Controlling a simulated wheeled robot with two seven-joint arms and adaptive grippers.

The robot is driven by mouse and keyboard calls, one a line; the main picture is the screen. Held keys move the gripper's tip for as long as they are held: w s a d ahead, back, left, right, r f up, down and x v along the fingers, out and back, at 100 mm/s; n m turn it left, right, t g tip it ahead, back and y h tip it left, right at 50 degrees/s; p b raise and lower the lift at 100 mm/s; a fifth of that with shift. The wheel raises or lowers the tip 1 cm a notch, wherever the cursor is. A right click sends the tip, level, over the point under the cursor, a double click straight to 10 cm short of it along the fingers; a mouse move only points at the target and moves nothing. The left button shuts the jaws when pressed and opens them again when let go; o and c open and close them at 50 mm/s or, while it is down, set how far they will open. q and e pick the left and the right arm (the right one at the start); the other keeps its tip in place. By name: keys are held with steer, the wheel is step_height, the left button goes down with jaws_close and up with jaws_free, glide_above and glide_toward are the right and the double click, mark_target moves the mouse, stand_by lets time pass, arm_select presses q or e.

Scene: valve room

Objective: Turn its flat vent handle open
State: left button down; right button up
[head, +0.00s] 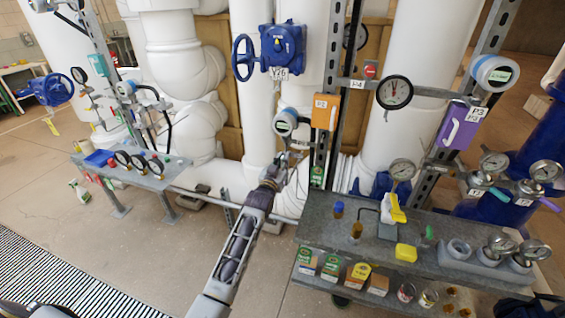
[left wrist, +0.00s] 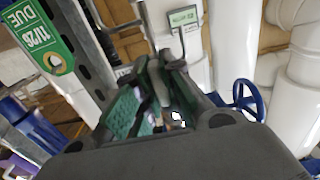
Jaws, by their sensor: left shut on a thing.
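My left gripper (head: 283,165) reaches in to the small tubing below a round gauge head (head: 285,122) on the white pipes. Its dark fingers with green pads fill the middle of the left wrist view (left wrist: 150,100). They are closed around a thin piece, apparently the flat vent handle, which the fingers mostly hide. I cannot tell the handle's angle. A thin bent metal tube (left wrist: 148,25) shows just beyond the fingertips. My right gripper is not in view.
A blue valve gearbox (head: 283,45) with a handwheel (head: 243,58) sits above. An orange box (head: 325,111) and a slotted upright stand close to the right of the gripper. A grey bench (head: 450,235) with gauges and bottles is at right. Open floor lies left.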

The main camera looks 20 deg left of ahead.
arm_select(q)
steer(key=c, duration=1.5)
jaws_free()
steer(key=shift+s+a, duration=0.2)
steer(key=shift+s, duration=5.8)
